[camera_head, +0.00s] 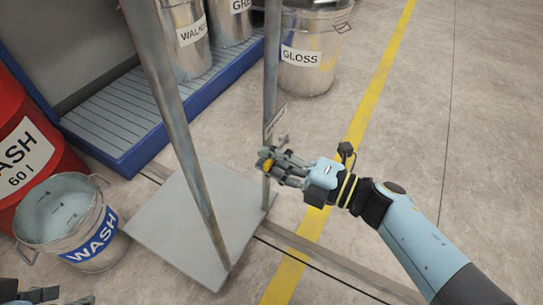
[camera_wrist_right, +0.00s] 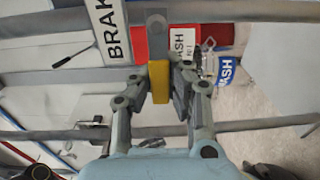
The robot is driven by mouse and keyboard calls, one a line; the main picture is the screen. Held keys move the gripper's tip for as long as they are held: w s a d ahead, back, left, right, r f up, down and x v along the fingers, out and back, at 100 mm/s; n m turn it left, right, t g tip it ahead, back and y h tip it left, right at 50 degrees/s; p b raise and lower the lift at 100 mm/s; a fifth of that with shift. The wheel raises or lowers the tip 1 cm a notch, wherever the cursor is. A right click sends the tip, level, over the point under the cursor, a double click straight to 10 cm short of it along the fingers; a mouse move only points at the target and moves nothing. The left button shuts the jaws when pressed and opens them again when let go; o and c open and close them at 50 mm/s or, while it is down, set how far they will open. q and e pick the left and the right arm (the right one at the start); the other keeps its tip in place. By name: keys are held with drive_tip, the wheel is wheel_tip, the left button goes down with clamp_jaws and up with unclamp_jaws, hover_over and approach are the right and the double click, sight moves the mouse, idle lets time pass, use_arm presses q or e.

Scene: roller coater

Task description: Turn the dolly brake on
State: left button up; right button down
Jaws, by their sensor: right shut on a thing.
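The dolly has a grey flat platform (camera_head: 165,225) and upright metal posts (camera_head: 185,125). A white label plate reading "BRAK", cut off at the frame edge (camera_wrist_right: 108,32), is on a post in the right wrist view; the plate also shows edge-on in the head view (camera_head: 275,122). Beside it is a grey brake lever (camera_wrist_right: 157,38) with a yellow grip (camera_wrist_right: 159,82). My right gripper (camera_head: 270,164) is shut on the yellow grip, one finger on each side. Of my left gripper (camera_head: 42,296), only dark parts show at the bottom left corner; its jaws are unclear.
A WASH bucket (camera_head: 92,243) and a red WASH drum (camera_head: 30,150) stand left of the dolly. A blue-edged grated pallet (camera_head: 125,120) lies behind, with metal cans on it. A GLOSS can (camera_head: 300,57) stands at the back. The floor right of the yellow line (camera_head: 365,125) is clear.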

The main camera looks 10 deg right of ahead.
idle(0.6)
drive_tip(key=shift+f, duration=0.1)
drive_tip(key=shift+f+n+b, duration=0.45)
drive_tip(key=shift+n+b, duration=0.2)
drive_tip(key=shift+n, duration=0.15)
use_arm(q)
wheel_tip(320, 180, down, 6)
drive_tip(key=t+b, duration=0.3)
drive_tip(key=t, duration=0.2)
drive_tip(key=shift+w+d+f+t, duration=0.2)
drive_tip(key=shift+w+t, duration=0.1)
drive_tip(key=shift+w, duration=0.1)
use_arm(e)
drive_tip(key=n, duration=0.1)
drive_tip(key=f+n, duration=0.1)
drive_tip(key=n, duration=0.1)
drive_tip(key=f+n, duration=0.1)
drive_tip(key=n, duration=0.1)
drive_tip(key=shift+w+d, duration=0.3)
drive_tip(key=shift+w, duration=0.05)
drive_tip(key=shift+n, duration=0.3)
use_arm(q)
drive_tip(key=shift+s, duration=0.1)
use_arm(e)
drive_tip(key=c, duration=1.2)
unclamp_jaws()
drive_tip(key=shift+c, duration=0.2)
